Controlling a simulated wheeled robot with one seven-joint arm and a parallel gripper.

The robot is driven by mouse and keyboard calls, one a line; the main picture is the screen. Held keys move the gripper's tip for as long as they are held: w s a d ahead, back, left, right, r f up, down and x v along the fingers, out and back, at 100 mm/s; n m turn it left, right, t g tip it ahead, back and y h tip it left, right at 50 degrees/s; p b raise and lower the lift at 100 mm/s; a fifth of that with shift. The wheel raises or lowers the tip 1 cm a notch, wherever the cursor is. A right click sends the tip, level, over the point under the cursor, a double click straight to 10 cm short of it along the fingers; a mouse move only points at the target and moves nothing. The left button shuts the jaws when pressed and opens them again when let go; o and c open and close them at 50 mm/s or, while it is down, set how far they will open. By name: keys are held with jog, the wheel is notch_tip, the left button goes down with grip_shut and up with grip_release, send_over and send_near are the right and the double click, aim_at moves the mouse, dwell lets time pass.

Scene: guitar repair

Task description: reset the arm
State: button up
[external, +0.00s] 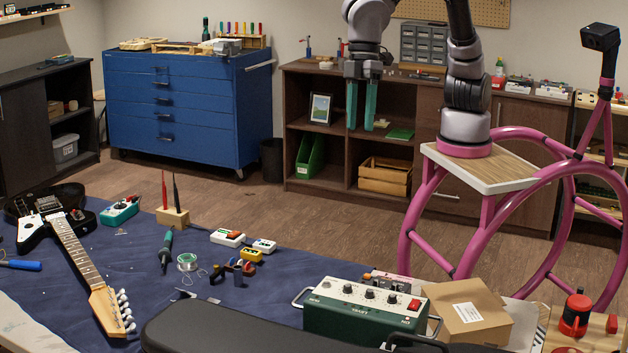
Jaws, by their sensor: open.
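My gripper (361,105) hangs at the upper middle of the external view, with its two green fingers pointing down. The fingers are apart and nothing is between them. It is raised above the height of the workbench top and shows in front of the brown shelf unit. My arm (466,90) rises from a wooden-topped plate on my pink frame at the right and bends over at the top, where the picture cuts it off.
The workbench with a blue mat (140,262) fills the foreground. On it are a black electric guitar (75,250), a soldering iron (167,248), a green amplifier box (365,318), a cardboard box (467,312) and a black case (230,328). A blue drawer cabinet (185,115) stands behind.

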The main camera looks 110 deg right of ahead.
jog(key=s+d+r+m+t, duration=0.15)
jog(key=s+d+r, duration=0.35)
jog(key=d, duration=0.5)
jog(key=s+d+r+m+t, duration=0.1)
jog(key=s+d+r+m, duration=0.2)
jog(key=s+d+r, duration=0.5)
jog(key=s+d+f+m+t, duration=0.3)
jog(key=s+d+f, duration=0.1)
jog(key=s+d, duration=0.8)
jog(key=shift+s+d+f+m+h, duration=0.25)
jog(key=shift+s+f+m+h, duration=0.15)
jog(key=shift+s, duration=0.15)
